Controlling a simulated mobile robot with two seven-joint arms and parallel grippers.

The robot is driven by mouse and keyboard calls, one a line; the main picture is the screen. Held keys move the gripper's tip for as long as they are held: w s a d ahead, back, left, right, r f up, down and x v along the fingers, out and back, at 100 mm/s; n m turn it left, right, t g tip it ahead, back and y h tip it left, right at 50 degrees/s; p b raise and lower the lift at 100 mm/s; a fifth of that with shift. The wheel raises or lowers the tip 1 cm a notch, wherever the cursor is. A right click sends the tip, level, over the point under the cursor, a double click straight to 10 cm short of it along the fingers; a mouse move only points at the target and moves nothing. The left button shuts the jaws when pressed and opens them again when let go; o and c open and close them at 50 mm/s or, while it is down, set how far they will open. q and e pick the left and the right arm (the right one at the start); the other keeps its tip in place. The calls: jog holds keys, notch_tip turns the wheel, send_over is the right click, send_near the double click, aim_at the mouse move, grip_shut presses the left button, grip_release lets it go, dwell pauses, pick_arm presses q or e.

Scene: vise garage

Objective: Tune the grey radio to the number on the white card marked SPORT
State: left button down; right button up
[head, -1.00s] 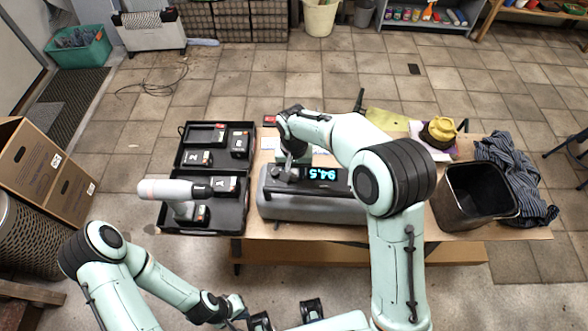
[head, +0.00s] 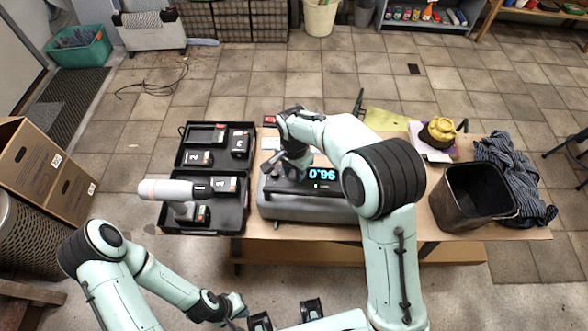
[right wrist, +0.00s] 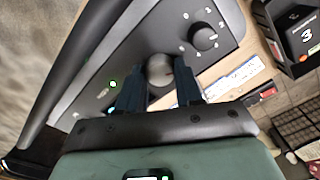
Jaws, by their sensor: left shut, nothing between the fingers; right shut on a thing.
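The grey radio (head: 310,210) lies on the table, and its lit blue display (head: 322,175) reads 96.0. My right gripper (head: 298,167) is over the left part of the radio's top. My left gripper (head: 238,308) is shut and empty at the front.
An open black case (head: 243,217) with a drill (head: 165,190) and battery packs is left of the radio. A black bin (head: 470,197), a striped cloth (head: 520,180) and a yellow object (head: 440,130) are to the right. A red and black item (head: 270,121) lies behind.

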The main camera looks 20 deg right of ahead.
aim_at(294, 174)
dwell(0.4)
jog(key=o, duration=1)
jog(key=shift+o, duration=0.2)
jog(key=shift+r, duration=0.15)
pick_arm(q)
jog(key=shift+w+r+p, duration=0.55)
jog(key=shift+r+p, duration=0.15)
jog(key=shift+r, duration=0.15)
pick_arm(e)
notch_tip(294, 174, up, 13)
pick_arm(q)
jog(key=shift+s, duration=0.1)
